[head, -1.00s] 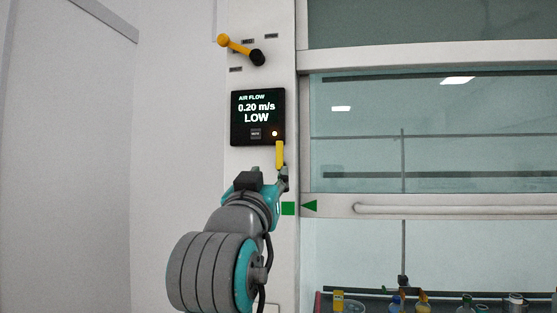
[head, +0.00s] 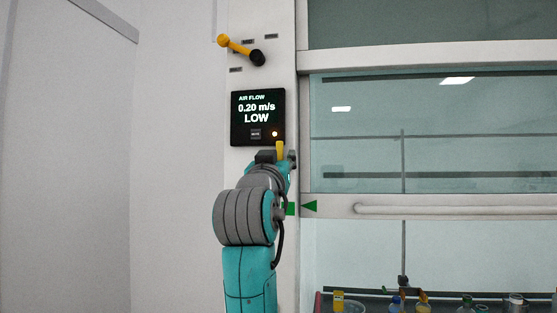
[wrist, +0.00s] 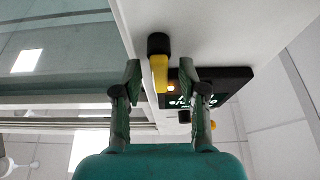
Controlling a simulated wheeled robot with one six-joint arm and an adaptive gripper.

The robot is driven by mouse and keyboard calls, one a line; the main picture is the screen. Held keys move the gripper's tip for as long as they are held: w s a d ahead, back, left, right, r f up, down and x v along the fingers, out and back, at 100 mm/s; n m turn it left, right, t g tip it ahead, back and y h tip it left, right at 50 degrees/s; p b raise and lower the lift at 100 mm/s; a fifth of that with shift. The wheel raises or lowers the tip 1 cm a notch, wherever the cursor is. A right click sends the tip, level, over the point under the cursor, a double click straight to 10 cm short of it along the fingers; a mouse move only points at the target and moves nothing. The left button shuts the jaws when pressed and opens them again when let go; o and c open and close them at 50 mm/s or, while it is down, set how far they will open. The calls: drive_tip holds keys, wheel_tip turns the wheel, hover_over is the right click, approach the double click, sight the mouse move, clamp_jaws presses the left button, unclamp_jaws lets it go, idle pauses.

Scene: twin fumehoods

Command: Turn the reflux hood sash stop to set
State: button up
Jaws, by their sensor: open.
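A yellow lever (head: 280,150) sits on the hood's post just below the air flow monitor; no readable label shows which control it is. In the wrist view the lever (wrist: 160,73) has a black hub (wrist: 159,44) at its upper end. My gripper (wrist: 160,76) is open, with one finger on each side of the lever. I cannot tell whether either finger touches it. In the head view my gripper (head: 286,157) hides the lever's lower part. Another yellow lever (head: 236,46) with a black hub (head: 257,58) is tilted higher on the post, among small labels.
The monitor (head: 257,117) reads 0.20 m/s LOW, with an amber light. The glass sash (head: 360,135) and its handle bar (head: 450,209) are to the right. A green arrow (head: 310,206) marks the sash frame. Several bottles (head: 422,303) stand inside the hood.

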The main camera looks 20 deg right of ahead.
clamp_jaws()
drive_tip(key=shift+n+y, duration=0.3)
drive_tip(key=shift+n, duration=0.2)
drive_tip(key=shift+w+a+f+n+g+y, duration=0.2)
drive_tip(key=shift+n+y, duration=1.2)
drive_tip(key=shift+n, duration=2.15)
drive_tip(key=shift+w+a+f+n+g+y, duration=0.1)
drive_tip(key=shift+a+f+n+g+y, duration=0.2)
drive_tip(key=shift+n+y, duration=2.2)
drive_tip(key=shift+w+a+f+n+g+y, duration=0.1)
drive_tip(key=shift+a+f+n+g+y, duration=0.15)
drive_tip(key=shift+n, duration=4.4)
drive_tip(key=shift+f, duration=0.15)
unclamp_jaws()
